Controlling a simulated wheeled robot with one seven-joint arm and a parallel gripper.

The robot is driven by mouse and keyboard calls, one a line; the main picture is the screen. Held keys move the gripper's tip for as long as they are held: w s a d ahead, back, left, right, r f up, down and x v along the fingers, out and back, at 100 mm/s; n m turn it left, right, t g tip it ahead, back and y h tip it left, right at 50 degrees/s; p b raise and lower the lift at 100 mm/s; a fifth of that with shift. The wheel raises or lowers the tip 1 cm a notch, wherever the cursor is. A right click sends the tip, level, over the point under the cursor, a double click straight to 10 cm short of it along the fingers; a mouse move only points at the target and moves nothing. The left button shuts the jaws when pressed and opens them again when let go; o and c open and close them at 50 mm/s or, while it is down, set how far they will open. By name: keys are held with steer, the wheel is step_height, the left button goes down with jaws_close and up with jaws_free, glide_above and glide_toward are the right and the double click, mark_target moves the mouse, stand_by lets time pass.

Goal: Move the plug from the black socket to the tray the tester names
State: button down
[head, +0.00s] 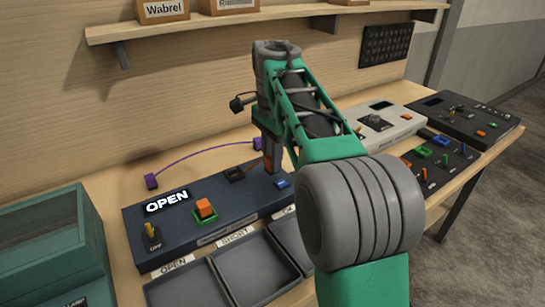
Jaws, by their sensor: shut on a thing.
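My gripper (271,160) points down over the right part of the dark tester console (186,232). It is shut on a plug, mostly hidden by the fingers; only a sliver of orange shows there. The black socket (234,174) is just left of the gripper and looks empty. A blue socket (281,184) is to the right, below the fingers. The tester's display (167,202) reads "OPEN". In front are the tray labelled OPEN (160,291), the tray labelled SHORT (222,271) and a third tray (278,236), its label partly hidden by my arm.
The console has an orange button (204,208) and a yellow switch (151,233) at OFF. A purple cable (195,153) with purple end pieces lies behind it. A teal case (50,250) stands left. Other control boxes (390,122) stand right. A shelf (200,24) hangs above.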

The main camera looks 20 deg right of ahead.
steer(key=s+a, duration=2.2)
steer(key=s, duration=0.1)
steer(key=shift+s+a+f+b, duration=0.3)
steer(key=shift+s+f, duration=0.05)
steer(key=shift+s, duration=0.05)
stand_by(0.3)
steer(key=shift+f, duration=0.1)
stand_by(0.5)
steer(key=shift+f+b, duration=4.35)
steer(key=shift+b, duration=0.15)
steer(key=shift+f+b, duration=0.55)
steer(key=shift+f, duration=0.05)
